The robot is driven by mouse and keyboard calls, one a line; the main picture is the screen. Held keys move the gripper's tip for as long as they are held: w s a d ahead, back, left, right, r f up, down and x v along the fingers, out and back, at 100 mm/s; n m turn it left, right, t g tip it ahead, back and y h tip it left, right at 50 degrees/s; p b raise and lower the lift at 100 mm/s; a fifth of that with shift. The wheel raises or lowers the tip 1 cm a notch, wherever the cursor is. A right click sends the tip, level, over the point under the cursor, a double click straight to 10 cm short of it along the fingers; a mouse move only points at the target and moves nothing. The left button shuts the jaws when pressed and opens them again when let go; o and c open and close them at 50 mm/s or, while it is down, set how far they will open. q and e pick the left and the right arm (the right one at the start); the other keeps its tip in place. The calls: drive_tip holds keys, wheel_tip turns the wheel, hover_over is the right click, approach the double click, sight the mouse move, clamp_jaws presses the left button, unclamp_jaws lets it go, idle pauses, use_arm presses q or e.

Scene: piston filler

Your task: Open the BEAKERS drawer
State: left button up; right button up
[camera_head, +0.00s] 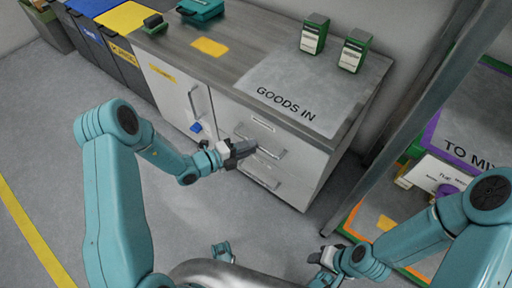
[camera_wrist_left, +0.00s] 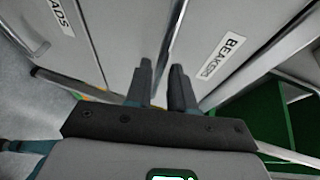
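The white drawer unit (camera_head: 285,162) stands under the GOODS IN end of the worktop, with an upper bar handle (camera_head: 262,146) and a lower one (camera_head: 258,178). In the left wrist view the BEAKERS label (camera_wrist_left: 222,57) is on the front right of the fingers; a partly cut-off label ending in ADS (camera_wrist_left: 60,15) is at upper left. My left gripper (camera_head: 246,149) is in front of the drawers, by the handles; its two dark fingers (camera_wrist_left: 162,82) are apart with a narrow gap.
A cupboard door (camera_head: 172,95) with a handle and blue item (camera_head: 196,127) is left of the drawers. Two green-and-white boxes (camera_head: 314,36) stand on the worktop (camera_head: 235,50). A grey post (camera_head: 420,95) and the TO MIX shelf (camera_head: 470,125) are at right. Floor at left is clear.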

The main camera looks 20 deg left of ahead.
use_arm(q)
drive_tip(key=shift+b+x, duration=0.3)
drive_tip(key=shift+x, duration=1.2)
clamp_jaws()
drive_tip(key=s+a+p, duration=0.3)
drive_tip(key=s+a, duration=0.2)
drive_tip(key=s, duration=0.8)
drive_tip(key=s+a+p, duration=0.3)
drive_tip(key=s+a, duration=0.2)
drive_tip(key=s, duration=0.9)
drive_tip(key=shift+p, duration=0.4)
drive_tip(key=shift+r, duration=0.1)
unclamp_jaws()
drive_tip(key=shift+d, duration=0.1)
